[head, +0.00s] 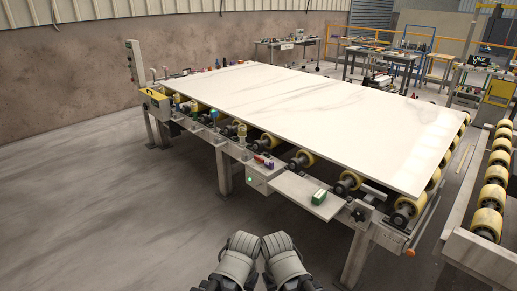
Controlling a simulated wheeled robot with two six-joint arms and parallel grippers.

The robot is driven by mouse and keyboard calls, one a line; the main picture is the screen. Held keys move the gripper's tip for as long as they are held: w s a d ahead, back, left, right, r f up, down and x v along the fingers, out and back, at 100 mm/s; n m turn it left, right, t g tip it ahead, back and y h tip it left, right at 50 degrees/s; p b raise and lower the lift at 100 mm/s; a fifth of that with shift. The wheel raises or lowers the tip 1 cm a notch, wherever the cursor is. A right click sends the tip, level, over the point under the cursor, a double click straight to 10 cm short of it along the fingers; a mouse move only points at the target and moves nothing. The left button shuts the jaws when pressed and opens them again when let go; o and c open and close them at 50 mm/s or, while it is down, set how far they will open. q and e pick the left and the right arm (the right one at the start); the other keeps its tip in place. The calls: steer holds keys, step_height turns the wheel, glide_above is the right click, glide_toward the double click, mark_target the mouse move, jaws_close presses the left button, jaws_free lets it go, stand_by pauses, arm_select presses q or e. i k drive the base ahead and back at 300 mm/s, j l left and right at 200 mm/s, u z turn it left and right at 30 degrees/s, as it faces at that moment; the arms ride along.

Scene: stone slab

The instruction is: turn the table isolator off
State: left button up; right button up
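A grey box (267,175) is fixed to the near side rail of the slab table, with a lit green spot (250,180) on its front. It may be the table isolator; its switch position is too small to read. A tall grey panel (134,62) stands at the table's far left corner, with a small dark feature near its top. My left gripper (240,250) and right gripper (282,252) are side by side at the bottom centre, in front of and well apart from the table.
A large white slab (300,105) lies on the yellow-rollered table. Small red and blue items (264,161) lie above the grey box, and a green box (319,197) sits on a side shelf (300,195). Another roller table (485,240) stands at right. The left floor is clear.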

mark_target(258, 160)
steer(key=i+z, duration=0.1)
steer(key=i, duration=0.4)
steer(key=i+j, duration=0.15)
steer(key=i, duration=0.4)
steer(key=i+z, duration=0.15)
steer(key=i, duration=0.35)
steer(key=i+j, duration=0.2)
steer(key=i, duration=0.3)
steer(key=i+j+z, duration=0.15)
steer(key=i, duration=0.4)
